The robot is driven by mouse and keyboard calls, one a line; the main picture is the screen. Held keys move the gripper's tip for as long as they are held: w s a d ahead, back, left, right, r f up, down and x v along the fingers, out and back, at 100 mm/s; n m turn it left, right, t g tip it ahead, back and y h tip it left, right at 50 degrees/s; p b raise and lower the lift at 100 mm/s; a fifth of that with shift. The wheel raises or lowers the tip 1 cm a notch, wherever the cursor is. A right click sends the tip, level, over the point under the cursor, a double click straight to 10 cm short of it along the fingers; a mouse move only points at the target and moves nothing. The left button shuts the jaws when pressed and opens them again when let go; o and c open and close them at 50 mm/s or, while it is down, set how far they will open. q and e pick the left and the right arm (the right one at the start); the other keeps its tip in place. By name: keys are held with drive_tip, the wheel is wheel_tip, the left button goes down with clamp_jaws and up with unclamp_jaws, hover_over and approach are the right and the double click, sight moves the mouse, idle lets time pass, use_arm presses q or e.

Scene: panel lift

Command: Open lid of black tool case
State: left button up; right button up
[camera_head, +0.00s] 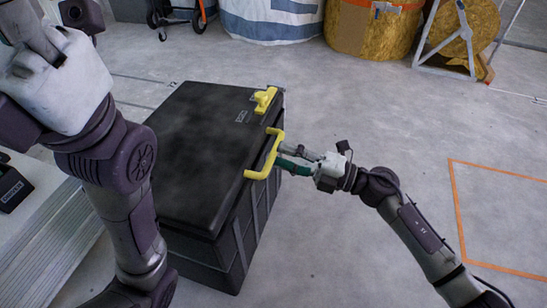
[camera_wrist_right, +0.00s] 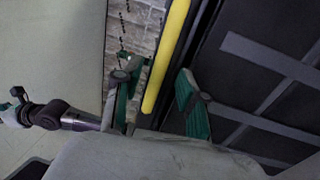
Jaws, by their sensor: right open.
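The black tool case (camera_head: 195,140) stands on the floor in the middle of the head view, its lid flat and closed. A yellow handle (camera_head: 262,160) sits on its right edge, with a yellow latch (camera_head: 264,100) farther back. My right gripper (camera_head: 290,160) is open at the handle, coming from the right. In the right wrist view, the yellow handle (camera_wrist_right: 165,55) runs between the two green fingers (camera_wrist_right: 158,95), with the ribbed case wall at right. I cannot tell whether the fingers touch it. My left gripper (camera_head: 35,45) is at the upper left, cut by the frame, its fingers unclear.
Stacked pale panels (camera_head: 45,235) lie at the left, with a dark box (camera_head: 12,188) on them. A white and blue bag (camera_head: 270,20), a straw-colored bale (camera_head: 372,28) and a reel on a stand (camera_head: 465,35) are at the back. Floor at right is clear, with an orange outline (camera_head: 455,205).

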sight(274, 150)
drive_tip(key=shift+b+x, duration=0.35)
drive_tip(key=shift+x, duration=1.25)
clamp_jaws()
